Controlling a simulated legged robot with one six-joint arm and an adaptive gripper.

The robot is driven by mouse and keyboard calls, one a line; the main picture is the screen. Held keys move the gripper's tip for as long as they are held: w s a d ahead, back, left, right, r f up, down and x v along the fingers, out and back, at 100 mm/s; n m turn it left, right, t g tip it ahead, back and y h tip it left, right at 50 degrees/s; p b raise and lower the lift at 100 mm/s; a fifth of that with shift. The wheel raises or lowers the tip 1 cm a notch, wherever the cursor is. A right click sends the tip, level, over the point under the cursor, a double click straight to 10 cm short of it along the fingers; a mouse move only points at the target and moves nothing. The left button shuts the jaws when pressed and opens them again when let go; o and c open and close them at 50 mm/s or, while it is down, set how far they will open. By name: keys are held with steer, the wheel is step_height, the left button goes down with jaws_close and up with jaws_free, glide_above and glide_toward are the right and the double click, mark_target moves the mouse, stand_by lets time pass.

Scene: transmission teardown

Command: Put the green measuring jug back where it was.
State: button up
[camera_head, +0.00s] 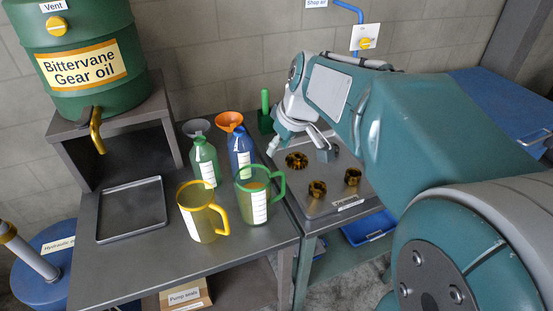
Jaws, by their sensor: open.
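The green measuring jug (253,205) stands upright on the grey bench, near its right edge, with its handle to the right. It has a white scale label and appears to hold a little orange-brown liquid or show something of that colour through its wall. My gripper (299,143) is open, beyond and to the right of the jug, apart from it, over the far part of the parts table. A small grey block (327,153) shows close by its right finger; I cannot tell whether they touch.
A yellow jug (202,215) stands just left of the green one. Behind are a green bottle (204,160) and a blue bottle (240,151) with funnels. An empty shallow tray (132,237) lies at left below the oil drum (82,45). Brass gears (317,190) sit on the right table.

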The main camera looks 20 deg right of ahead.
steer(key=s+a+f+m+h, duration=0.1)
steer(key=s+a+m, duration=0.1)
steer(key=s, duration=0.7)
steer(key=s+a+f+m+t, duration=0.1)
steer(key=s+a+m, duration=0.1)
steer(key=s, duration=0.6)
steer(key=shift+s+a+f+t+h, duration=0.3)
steer(key=shift+s+a+h, duration=0.1)
steer(key=shift+a, duration=0.25)
